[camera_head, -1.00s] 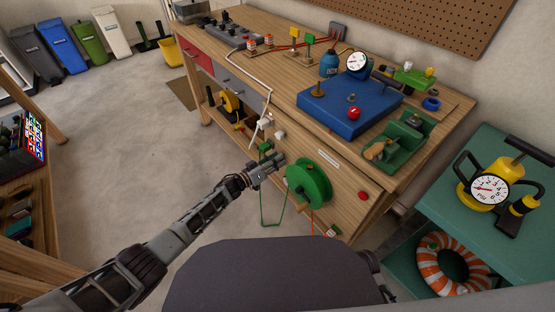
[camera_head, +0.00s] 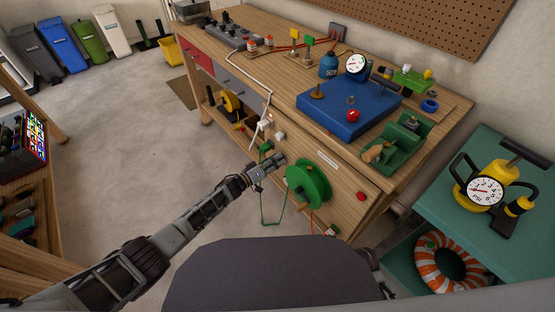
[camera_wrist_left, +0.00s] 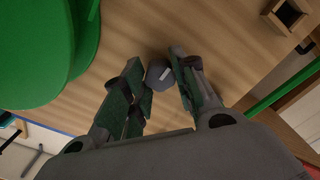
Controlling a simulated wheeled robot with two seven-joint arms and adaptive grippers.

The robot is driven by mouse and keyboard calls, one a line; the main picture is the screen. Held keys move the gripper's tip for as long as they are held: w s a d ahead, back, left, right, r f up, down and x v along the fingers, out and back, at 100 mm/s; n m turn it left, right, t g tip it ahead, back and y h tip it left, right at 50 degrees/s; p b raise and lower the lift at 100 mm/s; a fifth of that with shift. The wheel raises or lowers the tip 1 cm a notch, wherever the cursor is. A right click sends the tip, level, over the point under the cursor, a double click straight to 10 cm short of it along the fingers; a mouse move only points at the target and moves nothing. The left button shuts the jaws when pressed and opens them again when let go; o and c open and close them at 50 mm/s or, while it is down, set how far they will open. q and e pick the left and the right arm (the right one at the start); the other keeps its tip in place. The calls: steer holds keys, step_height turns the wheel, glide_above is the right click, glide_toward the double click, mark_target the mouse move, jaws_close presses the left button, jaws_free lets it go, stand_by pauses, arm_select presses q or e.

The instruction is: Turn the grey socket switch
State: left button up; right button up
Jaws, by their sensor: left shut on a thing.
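The grey socket switch (camera_wrist_left: 160,74) is a small round grey knob on the wooden front panel, seen in the left wrist view. My left gripper (camera_wrist_left: 161,80) has its green-padded fingers on either side of the knob and is shut on it. In the head view my left gripper (camera_head: 275,163) reaches the bench front, just left of the green reel. The switch itself is hard to make out there behind the fingers. My right gripper is not in view.
The green reel (camera_head: 308,184) sticks out close to the gripper; it also fills the upper left of the wrist view (camera_wrist_left: 40,45). A green cable (camera_head: 263,205) hangs below the gripper. White sockets (camera_head: 279,135) are above it. The floor to the left (camera_head: 130,130) is clear.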

arm_select(q)
steer(key=shift+f, duration=0.1)
stand_by(0.3)
steer(key=shift+n, duration=0.4)
steer(key=o, duration=0.7)
steer(key=shift+p+v, duration=1.9)
steer(key=shift+v, duration=1.1)
steer(key=shift+d, duration=0.1)
